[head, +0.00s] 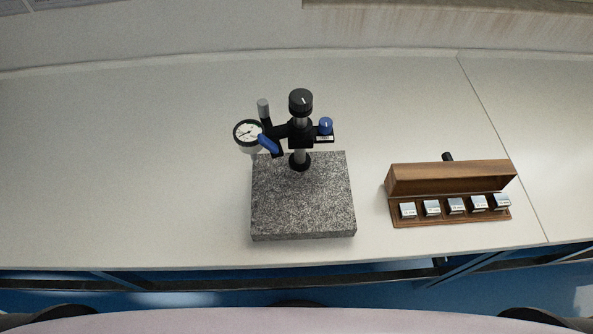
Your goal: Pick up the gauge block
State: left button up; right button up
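Several small silvery gauge blocks (456,206) sit in a row in an open wooden case (396,222) on the right part of the bench. Each block has a pale top face with small dark marks, too small to read. The case's lid (450,178) stands raised along the back. No gauge block lies outside the case. Neither of my grippers is in the head view.
A small dark object (447,157) shows behind the lid. The white bench (120,170) is clear on the left.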

aim_at(408, 209)
jog(key=z, duration=1.1)
